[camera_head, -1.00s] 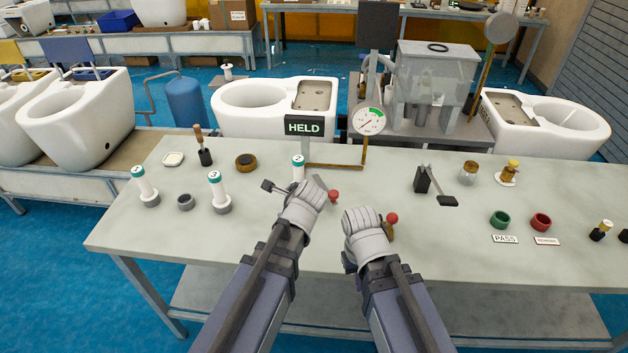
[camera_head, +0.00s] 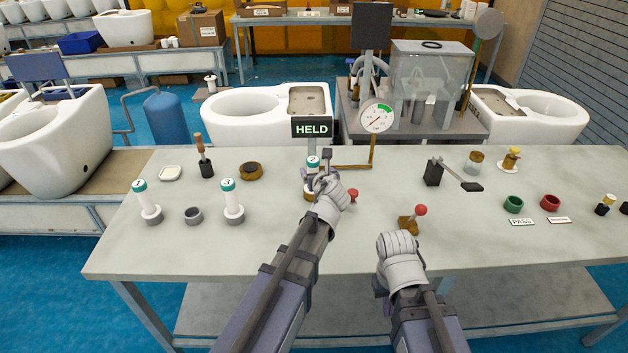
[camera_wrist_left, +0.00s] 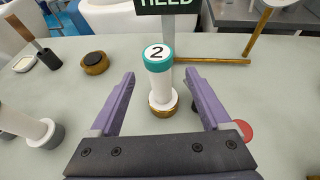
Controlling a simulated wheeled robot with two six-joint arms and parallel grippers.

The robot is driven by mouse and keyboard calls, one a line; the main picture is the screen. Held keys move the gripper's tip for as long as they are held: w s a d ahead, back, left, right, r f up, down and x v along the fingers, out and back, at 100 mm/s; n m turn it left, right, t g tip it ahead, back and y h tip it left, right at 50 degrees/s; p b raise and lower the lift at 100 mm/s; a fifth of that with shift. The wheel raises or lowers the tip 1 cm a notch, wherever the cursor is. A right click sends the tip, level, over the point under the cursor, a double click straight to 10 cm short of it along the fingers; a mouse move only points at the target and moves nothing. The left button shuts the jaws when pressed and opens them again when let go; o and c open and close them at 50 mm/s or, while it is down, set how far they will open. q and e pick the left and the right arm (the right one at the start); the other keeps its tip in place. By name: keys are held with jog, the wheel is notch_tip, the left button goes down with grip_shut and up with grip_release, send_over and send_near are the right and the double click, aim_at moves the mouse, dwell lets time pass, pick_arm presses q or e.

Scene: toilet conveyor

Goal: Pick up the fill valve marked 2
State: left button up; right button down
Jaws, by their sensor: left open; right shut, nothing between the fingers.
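The fill valve marked 2 (camera_wrist_left: 158,75) is a white cylinder with a teal cap, standing upright in a brass-coloured ring (camera_wrist_left: 163,108) in the left wrist view. My left gripper (camera_wrist_left: 160,85) is open, with a purple finger on each side of the valve and apart from it. In the head view the valve (camera_head: 313,163) is mostly hidden behind my left gripper (camera_head: 320,180), below the HELD sign (camera_head: 312,127).
Two other teal-capped valves (camera_head: 146,200) (camera_head: 231,200) stand in grey rings on the left, with an empty grey ring (camera_head: 194,215) between them. A red-knobbed lever (camera_head: 413,220) stands right of my left gripper. The brass gauge pipe (camera_head: 345,167) runs close behind the valve.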

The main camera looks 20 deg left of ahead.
aim_at(314, 169)
pick_arm(q)
jog(key=shift+b+x, duration=1.15)
jog(key=shift+x, duration=1.85)
jog(key=shift+s+f, duration=0.15)
jog(key=shift+s, duration=0.05)
jog(key=shift+c, duration=0.5)
grip_shut()
